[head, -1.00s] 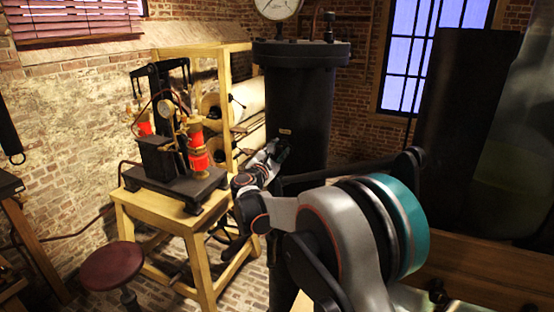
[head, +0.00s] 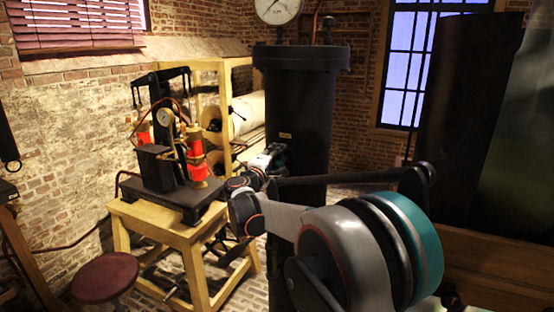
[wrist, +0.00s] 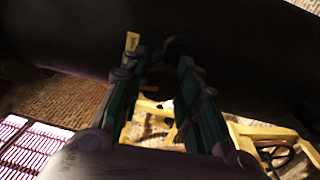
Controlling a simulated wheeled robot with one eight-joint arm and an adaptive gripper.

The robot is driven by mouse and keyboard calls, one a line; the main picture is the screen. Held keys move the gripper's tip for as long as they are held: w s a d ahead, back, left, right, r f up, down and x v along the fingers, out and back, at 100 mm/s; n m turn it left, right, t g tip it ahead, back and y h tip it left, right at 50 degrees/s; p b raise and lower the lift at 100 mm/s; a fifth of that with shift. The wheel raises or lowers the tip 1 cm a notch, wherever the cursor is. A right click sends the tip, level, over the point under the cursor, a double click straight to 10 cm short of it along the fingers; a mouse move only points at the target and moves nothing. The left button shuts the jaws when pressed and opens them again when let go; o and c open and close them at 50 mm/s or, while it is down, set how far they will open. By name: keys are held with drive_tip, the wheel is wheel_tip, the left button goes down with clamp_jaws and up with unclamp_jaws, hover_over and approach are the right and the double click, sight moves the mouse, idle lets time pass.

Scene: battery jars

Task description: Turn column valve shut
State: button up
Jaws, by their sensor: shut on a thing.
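The dark metal column (head: 302,105) stands upright in the middle of the head view, with a flanged top and a small tag (head: 285,136) on its side. My gripper (head: 277,153) is at the column's front, just below this tag. In the wrist view the column (wrist: 70,35) fills the upper part, and the tag (wrist: 132,41) sits close to the left finger. My gripper's fingers (wrist: 162,75) are around a small dark part at the column, which I take to be the valve (wrist: 176,47). The valve is mostly hidden by the fingers and dark shadow; its turn angle cannot be told.
A wooden stand (head: 178,228) with a black and red pump apparatus (head: 172,150) is left of the column. A round red stool (head: 105,277) stands at the front left. A white-faced gauge (head: 277,10) is above the column. A large dark cylinder (head: 462,100) stands at the right.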

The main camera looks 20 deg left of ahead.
drive_tip(key=shift+m, duration=0.9)
drive_tip(key=o, duration=1.1)
drive_tip(key=shift+s, duration=0.1)
drive_tip(key=s, duration=0.7)
drive_tip(key=s+a+f, duration=0.1)
drive_tip(key=s, duration=0.3)
drive_tip(key=shift+s, duration=0.35)
